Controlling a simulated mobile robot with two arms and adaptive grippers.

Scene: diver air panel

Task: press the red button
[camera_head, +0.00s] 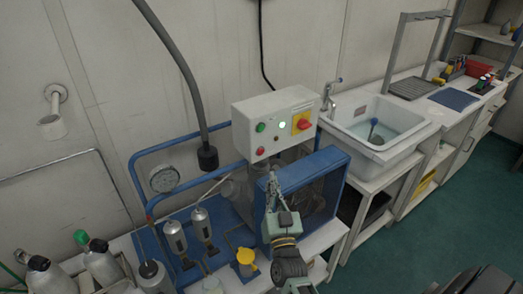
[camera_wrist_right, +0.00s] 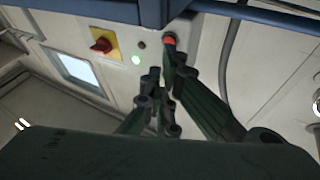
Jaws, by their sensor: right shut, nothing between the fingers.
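The red button (camera_head: 260,151) is on the front of a light grey control box (camera_head: 275,108), low on its left side. It also shows in the right wrist view (camera_wrist_right: 169,39), partly behind a fingertip. My right gripper (camera_head: 273,177) is shut and empty, just below the box. In the right wrist view its fingertips (camera_wrist_right: 167,76) are close to the red button; I cannot tell whether they touch it. My left gripper is not in view.
The box also has a green button (camera_head: 261,127), a lit green lamp (camera_head: 282,126) and a red rotary switch (camera_head: 303,122) on a yellow plate. A blue metal frame (camera_head: 334,165) stands right below the box. A sink (camera_head: 376,128) is to the right.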

